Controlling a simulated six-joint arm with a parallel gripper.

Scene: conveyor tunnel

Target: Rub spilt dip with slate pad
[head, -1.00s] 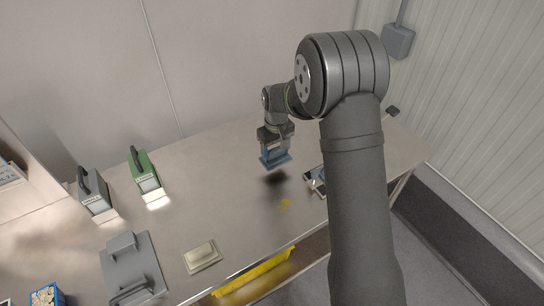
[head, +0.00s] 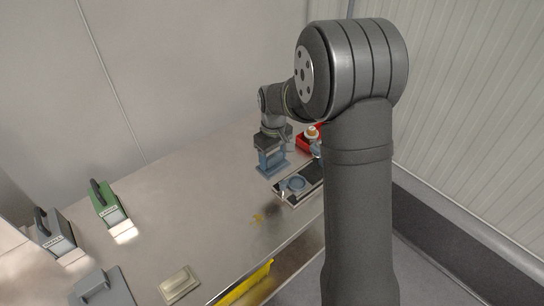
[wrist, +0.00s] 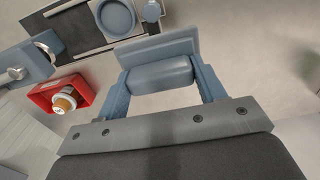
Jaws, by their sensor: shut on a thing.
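My gripper (head: 271,158) is above the steel table, shut on the slate pad (head: 272,173). In the wrist view my gripper (wrist: 162,78) has one blue-grey finger at each end of the rounded handle of the slate pad (wrist: 157,48), whose flat plate lies beyond the handle. The spilt dip (head: 258,217) is a small yellow-orange smear on the table, below and slightly left of the pad in the head view. The pad is apart from the smear. I cannot make out the smear in the wrist view.
A dark fixture with a blue-grey ring (head: 297,184) is right of the pad. A red bin (head: 306,142) holding a capped container stands behind it. The table between is clear.

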